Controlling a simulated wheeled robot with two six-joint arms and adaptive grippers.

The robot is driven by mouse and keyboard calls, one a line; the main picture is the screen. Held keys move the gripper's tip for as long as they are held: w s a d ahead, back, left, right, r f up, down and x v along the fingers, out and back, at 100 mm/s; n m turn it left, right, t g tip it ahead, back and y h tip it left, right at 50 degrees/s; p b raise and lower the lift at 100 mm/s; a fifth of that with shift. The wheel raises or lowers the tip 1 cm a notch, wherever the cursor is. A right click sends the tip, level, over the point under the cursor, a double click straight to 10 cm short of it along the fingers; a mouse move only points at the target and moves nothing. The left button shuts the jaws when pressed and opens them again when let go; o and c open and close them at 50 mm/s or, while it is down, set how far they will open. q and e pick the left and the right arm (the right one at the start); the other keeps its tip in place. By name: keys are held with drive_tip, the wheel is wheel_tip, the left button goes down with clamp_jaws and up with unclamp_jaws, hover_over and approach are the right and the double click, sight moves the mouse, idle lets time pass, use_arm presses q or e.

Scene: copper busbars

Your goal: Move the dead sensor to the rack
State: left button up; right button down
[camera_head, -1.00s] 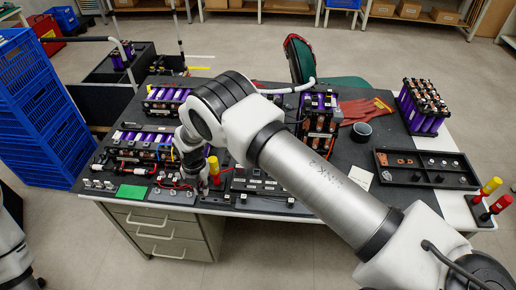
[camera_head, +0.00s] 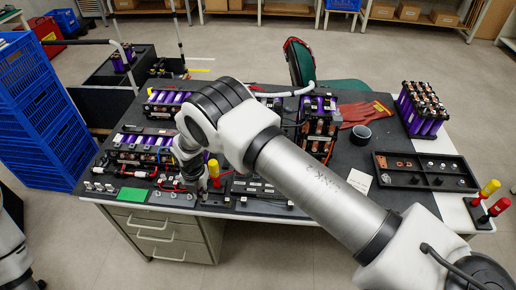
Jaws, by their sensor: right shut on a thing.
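My right gripper (camera_head: 203,190) points down at the front edge of the workbench, left of a yellow-topped handle (camera_head: 213,168). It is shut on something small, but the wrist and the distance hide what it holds. I cannot make out the dead sensor for certain. A dark low rack-like strip (camera_head: 266,188) with small pale labels lies right of the gripper, partly behind my right arm. A battery module with purple cells and red wires (camera_head: 138,152) lies left of the gripper. My left gripper is out of view; only part of my left arm shows at the left edge.
A green card (camera_head: 131,194) and a row of small metal parts (camera_head: 101,186) lie at the front left. A black tray (camera_head: 425,171), dark cup (camera_head: 360,134) and red gloves (camera_head: 366,112) lie at the right. Upright cell blocks (camera_head: 319,118) stand behind my arm.

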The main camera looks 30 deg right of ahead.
drive_tip(key=shift+f, duration=0.1)
drive_tip(key=shift+f, duration=0.35)
drive_tip(key=shift+f+b, duration=0.55)
drive_tip(key=shift+f, duration=0.05)
idle(0.4)
drive_tip(key=c, duration=1.1)
unclamp_jaws()
drive_tip(key=shift+o, duration=0.2)
wheel_tip(320, 180, up, 6)
drive_tip(key=p, duration=0.6)
drive_tip(key=shift+r, duration=0.2)
drive_tip(key=shift+f, duration=0.1)
